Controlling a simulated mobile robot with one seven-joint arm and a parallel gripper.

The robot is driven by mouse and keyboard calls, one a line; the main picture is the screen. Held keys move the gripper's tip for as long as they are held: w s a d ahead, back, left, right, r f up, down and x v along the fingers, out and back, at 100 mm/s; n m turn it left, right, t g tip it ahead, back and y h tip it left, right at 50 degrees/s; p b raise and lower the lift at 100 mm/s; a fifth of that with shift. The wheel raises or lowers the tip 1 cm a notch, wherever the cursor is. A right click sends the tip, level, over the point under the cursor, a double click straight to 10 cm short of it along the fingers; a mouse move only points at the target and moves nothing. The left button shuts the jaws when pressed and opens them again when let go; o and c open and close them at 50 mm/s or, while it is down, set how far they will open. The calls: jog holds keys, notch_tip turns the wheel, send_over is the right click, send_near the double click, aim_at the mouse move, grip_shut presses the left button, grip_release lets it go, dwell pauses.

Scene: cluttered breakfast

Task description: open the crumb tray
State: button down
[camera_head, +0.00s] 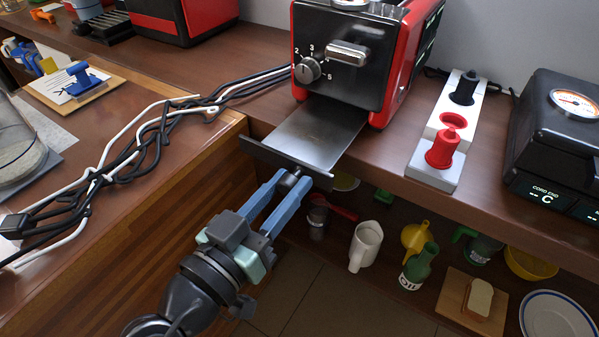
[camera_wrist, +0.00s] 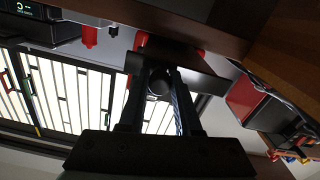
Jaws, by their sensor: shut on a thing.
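The toaster (camera_head: 337,60) is red and black, with a dial and a lever on its front, on the brown counter. Its crumb tray (camera_head: 318,134) is a flat metal sheet that sticks well out from under the toaster, past the counter's front edge. A dark front plate with a round knob (camera_head: 288,181) ends the tray. My gripper (camera_head: 285,187) has its blue fingers shut on the knob from the front. In the wrist view the knob (camera_wrist: 160,84) sits between the finger ends, with the dark plate (camera_wrist: 190,62) behind it.
A white power strip (camera_head: 436,172) with a red plug (camera_head: 443,149) lies right of the toaster. Tangled cables (camera_head: 150,140) cover the left counter corner. A lower shelf holds a white mug (camera_head: 365,246), a green bottle (camera_head: 419,267) and a plate (camera_head: 556,317).

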jog(key=shift+s+a, duration=0.1)
jog(key=shift+s, duration=0.15)
jog(key=c, duration=0.6)
grip_release()
jog(key=p+v, duration=0.2)
jog(key=v, duration=1.1)
jog(key=shift+w, duration=0.1)
